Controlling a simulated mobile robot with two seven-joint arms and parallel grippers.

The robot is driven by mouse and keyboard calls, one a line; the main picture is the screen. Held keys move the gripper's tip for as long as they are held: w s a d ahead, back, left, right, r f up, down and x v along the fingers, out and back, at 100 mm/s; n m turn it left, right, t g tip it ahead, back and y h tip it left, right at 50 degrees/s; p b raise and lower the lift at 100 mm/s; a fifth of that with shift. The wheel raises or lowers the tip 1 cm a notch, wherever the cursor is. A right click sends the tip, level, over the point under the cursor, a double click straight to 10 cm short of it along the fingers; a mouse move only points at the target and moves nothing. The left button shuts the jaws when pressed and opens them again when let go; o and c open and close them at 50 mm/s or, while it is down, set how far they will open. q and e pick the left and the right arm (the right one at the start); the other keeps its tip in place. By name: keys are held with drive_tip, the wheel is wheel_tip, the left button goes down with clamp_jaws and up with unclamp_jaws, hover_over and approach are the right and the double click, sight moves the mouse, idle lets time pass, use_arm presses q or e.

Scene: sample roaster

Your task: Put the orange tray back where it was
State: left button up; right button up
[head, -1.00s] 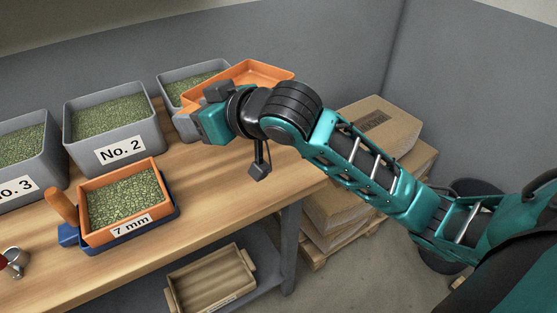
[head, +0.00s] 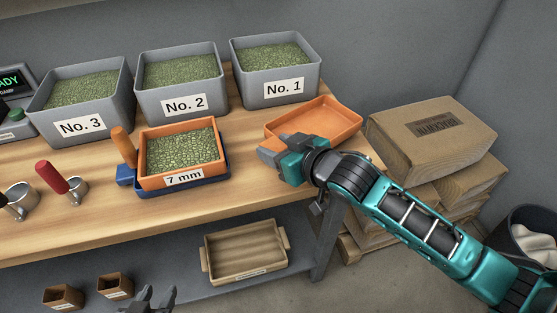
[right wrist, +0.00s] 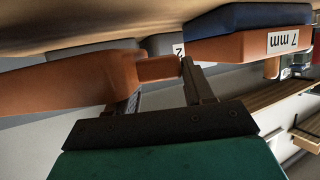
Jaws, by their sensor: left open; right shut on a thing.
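The empty orange tray (head: 315,122) is at the right end of the workbench, in front of the bin marked No. 1. My right gripper (head: 275,152) is at its near left side. In the right wrist view, the fingers (right wrist: 160,76) are shut on the handle of the orange tray (right wrist: 60,88). The tray is at or just above the bench top; I cannot tell whether it touches. My left gripper (head: 152,294) shows only its dark fingers at the bottom edge, open and empty, below and in front of the bench.
A second orange tray marked 7 mm (head: 180,150), full of green beans, sits in a blue pan (head: 200,181) left of my right gripper. Grey bins No. 1 (head: 275,90), No. 2 (head: 183,103) and No. 3 (head: 82,127) line the back. Cartons (head: 430,145) are stacked right of the bench.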

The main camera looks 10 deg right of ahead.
drive_tip(key=shift+f, duration=1.75)
drive_tip(key=o, duration=1.2)
drive_tip(key=shift+c, duration=0.2)
drive_tip(key=v, duration=1.2)
drive_tip(key=s+f+m+h, duration=0.1)
drive_tip(key=s+f+h, duration=0.1)
drive_tip(key=f, duration=0.7)
drive_tip(key=s+d+f+m+g+h, duration=0.1)
drive_tip(key=s+f, duration=0.4)
drive_tip(key=f, duration=0.3)
drive_tip(key=shift+s+d+f+g+h+p, duration=0.2)
drive_tip(key=shift+s+f+g+h+p, duration=0.1)
drive_tip(key=shift+s+f+h, duration=0.1)
